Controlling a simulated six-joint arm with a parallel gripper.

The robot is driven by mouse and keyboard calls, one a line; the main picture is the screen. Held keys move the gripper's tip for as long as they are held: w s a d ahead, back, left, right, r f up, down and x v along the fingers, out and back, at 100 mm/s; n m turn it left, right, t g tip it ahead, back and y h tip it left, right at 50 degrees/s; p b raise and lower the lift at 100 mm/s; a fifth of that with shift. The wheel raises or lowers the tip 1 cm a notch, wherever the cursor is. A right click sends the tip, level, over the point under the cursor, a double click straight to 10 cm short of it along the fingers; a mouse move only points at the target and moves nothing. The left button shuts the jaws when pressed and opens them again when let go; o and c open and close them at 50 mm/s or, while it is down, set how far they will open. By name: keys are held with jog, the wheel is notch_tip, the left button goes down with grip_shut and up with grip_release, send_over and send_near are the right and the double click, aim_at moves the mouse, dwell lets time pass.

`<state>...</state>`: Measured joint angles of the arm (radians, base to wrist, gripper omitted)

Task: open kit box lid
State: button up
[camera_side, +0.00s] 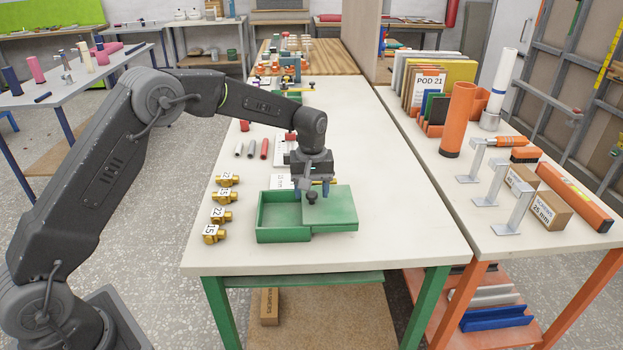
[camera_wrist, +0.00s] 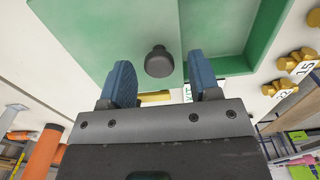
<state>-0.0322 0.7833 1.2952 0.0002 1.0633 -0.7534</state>
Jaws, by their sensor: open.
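The green kit box (camera_side: 284,235) sits near the front of the white table. Its flat green lid (camera_side: 338,208) is shifted to the right, leaving the box's left part uncovered and its inside looking empty. In the wrist view the lid (camera_wrist: 105,35) fills the left and middle, with the open inside (camera_wrist: 215,30) to the right. A dark round knob (camera_wrist: 158,62) stands on the lid. My gripper (camera_wrist: 159,72) is open, its blue fingers on either side of the knob with gaps showing. In the side view my gripper (camera_side: 312,190) points down over the lid.
Several brass fittings (camera_side: 221,215) with number tags stand left of the box. Small grey and red cylinders (camera_side: 250,149) lie behind it. The table is clear to the right and front. A second table with an orange tube (camera_side: 457,120) stands further right.

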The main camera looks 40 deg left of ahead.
notch_tip(320, 180, up, 14)
jog(key=shift+f, duration=0.15)
dwell(0.4)
jog(key=s+d+r+m+t, duration=0.1)
jog(key=s+r+m+t, duration=0.1)
jog(key=s+r, duration=0.5)
jog(key=s+r+m+t, duration=0.1)
jog(key=s+r+m, duration=0.15)
jog(key=s, duration=0.75)
jog(key=s+f+m+t, duration=0.1)
jog(key=s+f+m, duration=0.1)
jog(key=s, duration=0.6)
jog(key=s+f+m+t, duration=0.1)
jog(key=s+f, duration=0.3)
jog(key=s, duration=0.4)
jog(key=shift+s+d+f+m+t, duration=0.2)
jog(key=shift+s+d+m+t, duration=0.15)
jog(key=shift+m, duration=0.4)
